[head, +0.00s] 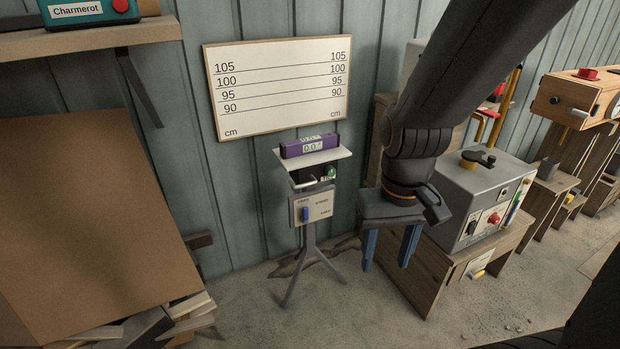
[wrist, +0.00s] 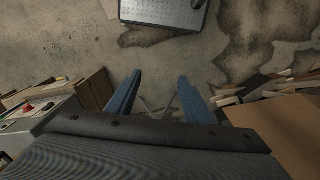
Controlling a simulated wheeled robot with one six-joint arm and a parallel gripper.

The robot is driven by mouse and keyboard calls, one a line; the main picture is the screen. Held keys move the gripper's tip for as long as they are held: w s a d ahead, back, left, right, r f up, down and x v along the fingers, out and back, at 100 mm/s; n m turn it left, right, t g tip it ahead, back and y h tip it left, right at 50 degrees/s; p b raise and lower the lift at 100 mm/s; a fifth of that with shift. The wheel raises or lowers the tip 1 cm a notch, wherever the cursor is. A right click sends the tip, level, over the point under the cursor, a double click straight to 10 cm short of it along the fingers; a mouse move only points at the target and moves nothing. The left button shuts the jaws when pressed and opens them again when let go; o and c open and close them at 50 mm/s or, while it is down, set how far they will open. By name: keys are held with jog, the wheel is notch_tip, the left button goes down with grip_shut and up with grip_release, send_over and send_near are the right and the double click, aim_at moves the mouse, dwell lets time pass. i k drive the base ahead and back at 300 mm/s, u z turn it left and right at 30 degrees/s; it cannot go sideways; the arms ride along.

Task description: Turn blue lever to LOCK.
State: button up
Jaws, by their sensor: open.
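The blue lever (head: 305,214) is on a small grey panel (head: 324,206) on a thin tripod stand. The lever stands roughly upright at the panel's left side. Small words are printed on the panel, too small to read for certain. My gripper (head: 386,262) hangs to the right of the panel, fingers pointing down, apart from it, open and empty. I cannot make out the lever in the wrist view.
A purple level (head: 309,146) sits on the stand's white top shelf (head: 341,154). A grey machine box (head: 463,200) on a wooden cabinet (head: 425,278) stands right of my gripper. A big cardboard sheet (head: 80,220) and wood scraps (head: 190,304) are at left. Floor before the stand is clear.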

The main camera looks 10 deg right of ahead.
aim_at(304, 218)
jog(key=k, duration=1.3)
jog(key=u, duration=0.65)
jog(key=i, duration=1.35)
jog(key=z, duration=0.65)
